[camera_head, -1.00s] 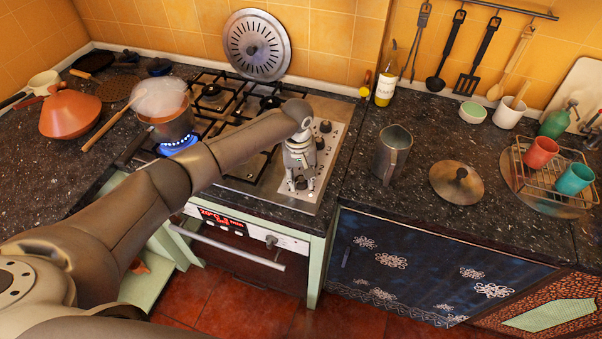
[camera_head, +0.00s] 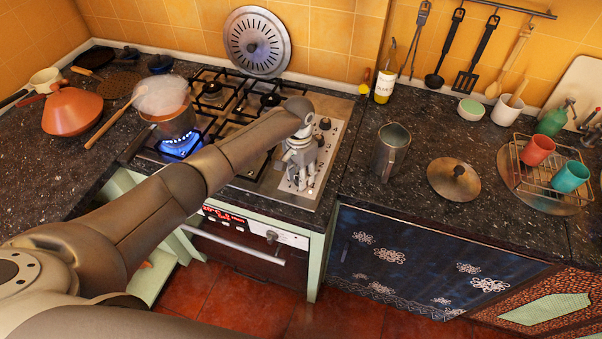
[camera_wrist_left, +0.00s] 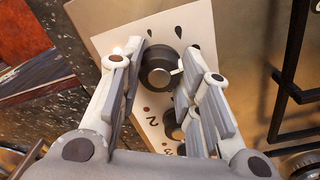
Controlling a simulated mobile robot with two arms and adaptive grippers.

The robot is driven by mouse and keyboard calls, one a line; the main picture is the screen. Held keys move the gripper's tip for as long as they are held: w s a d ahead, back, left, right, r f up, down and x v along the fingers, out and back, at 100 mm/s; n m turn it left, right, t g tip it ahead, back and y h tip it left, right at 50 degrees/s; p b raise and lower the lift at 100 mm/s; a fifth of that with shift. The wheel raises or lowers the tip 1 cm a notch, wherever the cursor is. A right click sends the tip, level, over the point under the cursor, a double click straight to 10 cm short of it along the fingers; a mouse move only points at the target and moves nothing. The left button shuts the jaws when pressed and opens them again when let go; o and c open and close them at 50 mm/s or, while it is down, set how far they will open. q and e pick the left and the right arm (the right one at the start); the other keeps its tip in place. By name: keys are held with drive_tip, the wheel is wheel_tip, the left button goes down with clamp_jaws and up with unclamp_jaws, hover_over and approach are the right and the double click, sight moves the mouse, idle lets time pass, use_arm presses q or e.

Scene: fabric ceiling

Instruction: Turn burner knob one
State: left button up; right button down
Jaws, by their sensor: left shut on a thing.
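The gas hob's knob panel (camera_head: 331,136) is a pale metal strip along the hob's right side. My left gripper (camera_head: 300,184) points down at the near end of this strip. In the left wrist view, my left gripper (camera_wrist_left: 163,62) has its two fingers on either side of a round dark knob (camera_wrist_left: 158,75) and is shut on it. A second knob (camera_wrist_left: 176,126) shows behind it, partly covered by a finger, near printed numbers 2 and 3. In the head view the gripper hides the held knob. Two other knobs (camera_head: 324,123) show farther back. My right gripper is not in view.
A steaming pot (camera_head: 172,118) stands over a blue flame (camera_head: 181,145) at the hob's left. A metal jug (camera_head: 391,150) and a round lid (camera_head: 454,179) stand on the counter to the right. The oven front (camera_head: 235,240) is below.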

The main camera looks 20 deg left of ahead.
use_arm(q)
drive_tip(key=m, duration=0.4)
drive_tip(key=shift+m, duration=0.4)
drive_tip(key=m, duration=0.4)
drive_tip(key=shift+b, duration=0.3)
drive_tip(key=m, duration=0.5)
drive_tip(key=shift+w+m+y+b, duration=0.1)
drive_tip(key=shift+m+y+b, duration=0.2)
drive_tip(key=shift+m+b, duration=0.1)
drive_tip(key=shift+m, duration=1.9)
drive_tip(key=shift+r, duration=0.1)
drive_tip(key=o, duration=1)
drive_tip(key=r, duration=1.2)
drive_tip(key=shift+w+d, duration=0.2)
